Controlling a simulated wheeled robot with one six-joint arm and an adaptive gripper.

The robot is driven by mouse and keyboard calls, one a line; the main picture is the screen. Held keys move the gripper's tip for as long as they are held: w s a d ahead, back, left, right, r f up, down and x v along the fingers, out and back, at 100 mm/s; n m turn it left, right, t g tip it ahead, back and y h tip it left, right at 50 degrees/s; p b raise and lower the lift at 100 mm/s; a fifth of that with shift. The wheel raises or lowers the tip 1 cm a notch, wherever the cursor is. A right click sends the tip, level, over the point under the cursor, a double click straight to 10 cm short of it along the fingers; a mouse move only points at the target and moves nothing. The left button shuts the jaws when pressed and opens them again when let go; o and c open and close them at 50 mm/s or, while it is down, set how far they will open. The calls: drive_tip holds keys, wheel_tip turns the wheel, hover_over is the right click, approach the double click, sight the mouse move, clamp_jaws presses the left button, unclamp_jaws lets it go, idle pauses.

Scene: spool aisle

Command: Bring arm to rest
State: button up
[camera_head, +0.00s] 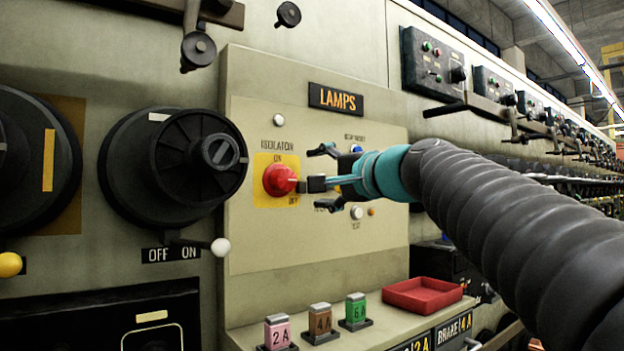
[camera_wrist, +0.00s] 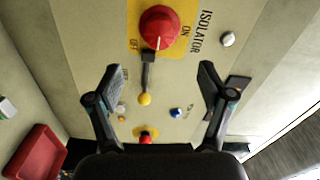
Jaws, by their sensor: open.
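My gripper (camera_head: 325,178) is in front of the LAMPS panel (camera_head: 320,245), just right of the red isolator knob (camera_head: 279,180). In the wrist view my gripper (camera_wrist: 161,73) shows its two fingers spread wide. No object is clamped between them. The red knob (camera_wrist: 160,27) is ahead, on a yellow plate marked ON and OFF. A dark bar (camera_wrist: 148,70) shows beside the knob, between the lines of the fingers; I cannot tell what it is fixed to. My ribbed arm (camera_head: 500,225) reaches in from the lower right.
A ledge below the panel holds pink (camera_head: 278,331), brown (camera_head: 320,319) and green (camera_head: 356,308) fuse blocks and a red tray (camera_head: 423,295). A large black spool (camera_head: 175,165) stands out at left. Control boxes (camera_head: 432,65) and levers line the wall at right.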

idle(0.4)
drive_tip(key=s+d+f+n+g+h, duration=0.3)
drive_tip(key=s+f, duration=0.6)
drive_tip(key=f, duration=0.7)
drive_tip(key=s+d+f+n+g+h, duration=0.3)
drive_tip(key=s+f, duration=0.6)
drive_tip(key=f, duration=0.7)
drive_tip(key=s+d+f+n+g+h, duration=0.3)
drive_tip(key=s+d+f, duration=0.3)
drive_tip(key=f, duration=0.9)
drive_tip(key=s+h, duration=0.1)
drive_tip(key=s, duration=0.2)
drive_tip(key=shift+s+f, duration=0.25)
drive_tip(key=shift+f, duration=0.15)
drive_tip(key=shift+d, duration=0.1)
